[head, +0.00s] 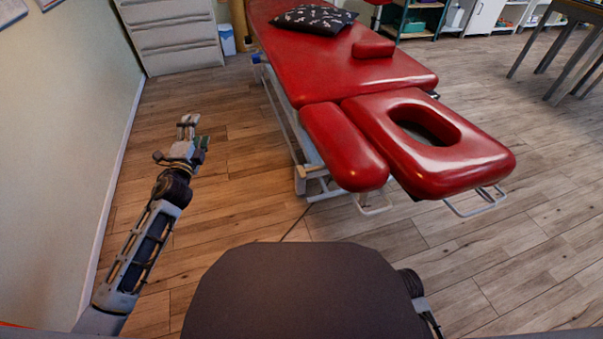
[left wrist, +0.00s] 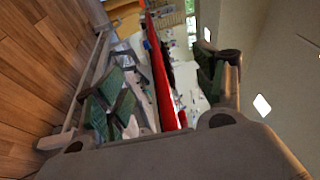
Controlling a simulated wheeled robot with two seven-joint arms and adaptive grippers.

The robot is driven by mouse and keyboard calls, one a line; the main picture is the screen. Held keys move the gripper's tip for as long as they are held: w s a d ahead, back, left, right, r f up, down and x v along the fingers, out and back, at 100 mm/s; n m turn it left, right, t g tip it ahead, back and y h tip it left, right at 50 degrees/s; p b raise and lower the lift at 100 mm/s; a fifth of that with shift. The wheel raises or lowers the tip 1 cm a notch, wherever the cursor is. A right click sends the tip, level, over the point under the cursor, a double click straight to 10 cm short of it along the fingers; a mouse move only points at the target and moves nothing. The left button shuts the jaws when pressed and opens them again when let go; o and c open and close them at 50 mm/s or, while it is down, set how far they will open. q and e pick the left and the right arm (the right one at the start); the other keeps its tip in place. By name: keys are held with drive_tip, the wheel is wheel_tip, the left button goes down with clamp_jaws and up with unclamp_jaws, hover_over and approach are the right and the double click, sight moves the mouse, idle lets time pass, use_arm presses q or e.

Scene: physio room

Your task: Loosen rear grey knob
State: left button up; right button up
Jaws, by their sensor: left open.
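I cannot make out a grey knob in either view. The red treatment table (head: 380,75) stands ahead on a pale frame (head: 310,180), with a face-hole headrest (head: 465,165) and a separate armrest pad (head: 345,150) at its near end. My left gripper (head: 194,130) is open and empty, in the air left of the table and apart from it. In the left wrist view its green-padded fingers (left wrist: 165,85) are spread wide. The red table edge (left wrist: 163,85) shows beyond them, sideways. My right gripper is not in view.
A pale drawer cabinet (head: 172,35) stands against the back wall, with a small white and blue bin (head: 227,40) beside it. A dark patterned pillow (head: 315,19) and red bolster (head: 373,48) lie on the table. Wooden floor left of the table is clear; a wall bounds it.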

use_arm(q)
drive_tip(key=s+d+m+h, duration=0.1)
drive_tip(key=d+m+h, duration=0.5)
drive_tip(key=m, duration=0.3)
drive_tip(key=m+g+h, duration=1.1)
drive_tip(key=m+g, duration=0.3)
drive_tip(key=m, duration=0.8)
approach(301, 171)
drive_tip(key=v, duration=0.4)
drive_tip(key=shift+s+d+f+m, duration=0.15)
drive_tip(key=shift+d+f+m, duration=0.05)
drive_tip(key=shift+f+m, duration=0.25)
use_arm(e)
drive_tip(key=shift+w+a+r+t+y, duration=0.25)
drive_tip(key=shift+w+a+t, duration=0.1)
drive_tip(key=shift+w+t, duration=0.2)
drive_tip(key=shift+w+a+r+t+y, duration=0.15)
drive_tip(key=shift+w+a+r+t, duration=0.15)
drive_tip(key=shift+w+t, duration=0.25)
